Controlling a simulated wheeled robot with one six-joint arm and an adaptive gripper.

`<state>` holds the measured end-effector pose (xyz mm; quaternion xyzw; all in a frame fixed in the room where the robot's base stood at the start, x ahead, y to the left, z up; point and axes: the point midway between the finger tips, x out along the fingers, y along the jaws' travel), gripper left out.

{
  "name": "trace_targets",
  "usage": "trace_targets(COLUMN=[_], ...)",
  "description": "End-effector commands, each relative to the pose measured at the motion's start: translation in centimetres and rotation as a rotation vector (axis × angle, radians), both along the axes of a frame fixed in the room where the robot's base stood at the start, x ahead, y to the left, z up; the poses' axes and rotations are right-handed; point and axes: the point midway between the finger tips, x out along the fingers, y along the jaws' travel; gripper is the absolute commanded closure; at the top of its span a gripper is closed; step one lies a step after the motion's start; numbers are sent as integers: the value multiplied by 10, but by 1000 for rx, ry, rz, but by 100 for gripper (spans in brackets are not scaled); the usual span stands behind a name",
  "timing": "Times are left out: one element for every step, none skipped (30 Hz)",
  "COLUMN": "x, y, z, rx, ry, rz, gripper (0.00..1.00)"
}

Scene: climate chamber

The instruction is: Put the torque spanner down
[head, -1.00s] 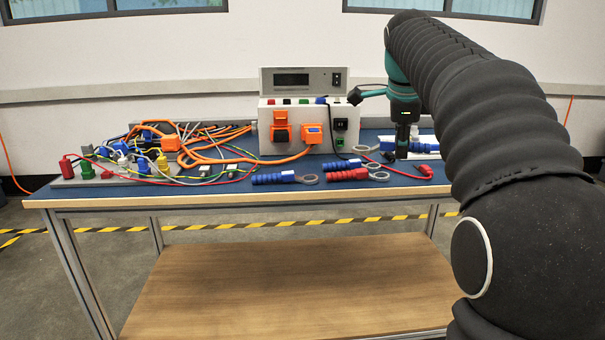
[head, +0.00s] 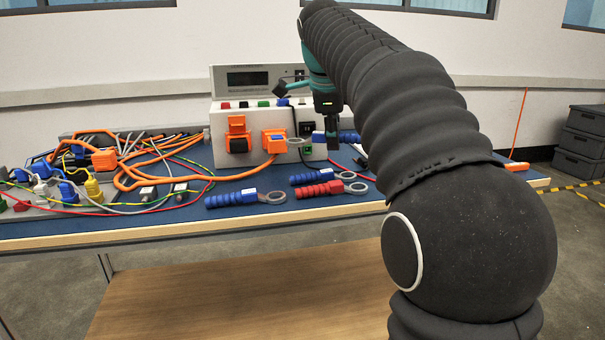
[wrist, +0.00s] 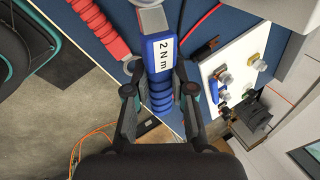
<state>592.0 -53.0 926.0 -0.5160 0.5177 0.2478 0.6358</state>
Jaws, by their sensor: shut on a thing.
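My gripper (head: 331,150) is shut on a blue-handled torque spanner (wrist: 160,52), across its handle. The label reads "2 N m". In the head view the held spanner's ring end (head: 297,142) points left and its blue handle (head: 349,138) shows right of the fingers. It appears a little above the blue bench top (head: 150,222), near the white box's lower right corner. On the bench lie a blue spanner (head: 232,199), a red spanner (head: 320,189) and, behind it, another blue spanner (head: 312,178).
The white test box (head: 255,165) with orange plugs stands behind the spanners. Tangled cables (head: 130,175) and connectors fill the bench's left side. A white plate with metal studs (wrist: 215,68) lies beside the gripper. Dark crates (head: 583,140) stand at far right. Bare bench shows before the spanners.

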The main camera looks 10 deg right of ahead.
Motion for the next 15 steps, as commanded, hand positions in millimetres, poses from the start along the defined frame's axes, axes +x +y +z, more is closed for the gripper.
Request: trace_targets(x=[1,2,3,4,5,6,7,7,8,8,8,8,8,8,8], y=[12,18,25,30,34,39,43,45,48,50,51,52,53,53,53], z=[-8,-11,-16,-19,-21,-25,-27,-28,-30,-31,-32,-33,-35,-38,-43], rx=[-1,-1,0,0,0,-1,-1,0,-1,-1,-1,0,0,-1,0], ry=[1,2,1,1,1,2,1,0,0,0,0,0,1,1,2], rz=[5,6,4,5,4,3,3,1,-1,-1,-1,-2,-2,-3,-4], gripper=[100,100,100,100,100,100,100,100,100,100,100,100,100,100,100])
